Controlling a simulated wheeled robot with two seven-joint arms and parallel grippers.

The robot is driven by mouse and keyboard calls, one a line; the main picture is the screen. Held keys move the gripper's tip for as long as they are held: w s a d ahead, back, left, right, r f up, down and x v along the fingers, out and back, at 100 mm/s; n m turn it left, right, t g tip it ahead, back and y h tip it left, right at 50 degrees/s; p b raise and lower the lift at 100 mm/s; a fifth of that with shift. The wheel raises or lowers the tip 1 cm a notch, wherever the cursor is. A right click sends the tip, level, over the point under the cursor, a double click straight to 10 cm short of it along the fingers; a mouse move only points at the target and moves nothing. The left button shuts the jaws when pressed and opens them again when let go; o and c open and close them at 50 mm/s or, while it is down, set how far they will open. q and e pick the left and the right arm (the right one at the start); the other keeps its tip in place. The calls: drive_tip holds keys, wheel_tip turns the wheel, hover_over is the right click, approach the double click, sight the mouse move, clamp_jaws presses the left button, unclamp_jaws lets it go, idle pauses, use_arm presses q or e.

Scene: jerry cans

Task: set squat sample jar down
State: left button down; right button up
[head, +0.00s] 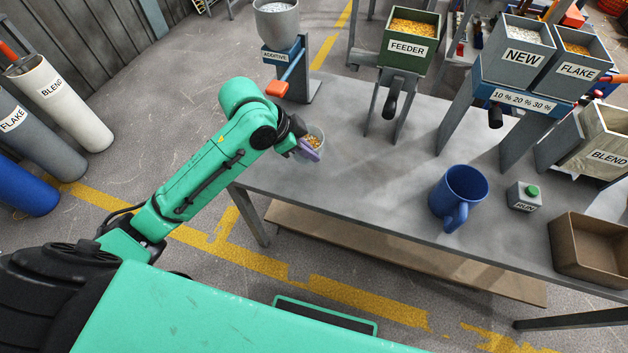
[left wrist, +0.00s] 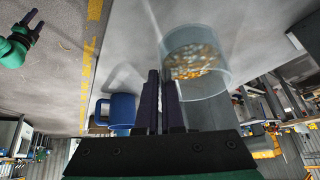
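The squat sample jar (head: 316,136) is clear, with yellow-orange flakes inside, over the left end of the grey table. In the left wrist view the jar (left wrist: 207,78) is just beyond my fingers, to their right. My left gripper (head: 309,150) is at the jar's near side. Its fingers (left wrist: 161,75) are almost together and appear to pinch the jar's side wall. I cannot tell whether the jar's base touches the table. My right gripper (left wrist: 35,22) shows at the left wrist view's upper left, fingers apart and empty.
A blue mug (head: 459,194), a green-button box (head: 524,196) and a brown tray (head: 590,250) stand on the table (head: 350,180) to the right. The additive dispenser (head: 281,62), feeder (head: 405,50) and NEW/FLAKE hoppers (head: 525,60) line the back. Table surface between jar and mug is clear.

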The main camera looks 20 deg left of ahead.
use_arm(q)
wheel_tip(320, 180, up, 11)
drive_tip(key=s+a+m+g+h+b, duration=0.1)
drive_tip(key=s+a+m+g+b, duration=0.1)
drive_tip(key=m+g, duration=0.35)
drive_tip(key=shift+m+t, duration=0.65)
wheel_tip(320, 180, down, 20)
drive_tip(key=shift+w+r+b, duration=0.15)
drive_tip(key=shift+r+b, duration=0.05)
drive_tip(key=shift+b, duration=0.2)
drive_tip(key=c, duration=1.1)
unclamp_jaws()
drive_tip(key=shift+o, duration=0.2)
use_arm(e)
wheel_tip(320, 180, down, 3)
drive_tip(key=shift+a+f, duration=0.1)
drive_tip(key=shift+f, duration=0.05)
use_arm(q)
drive_tip(key=v, duration=1.2)
use_arm(e)
drive_tip(key=shift+r, duration=0.2)
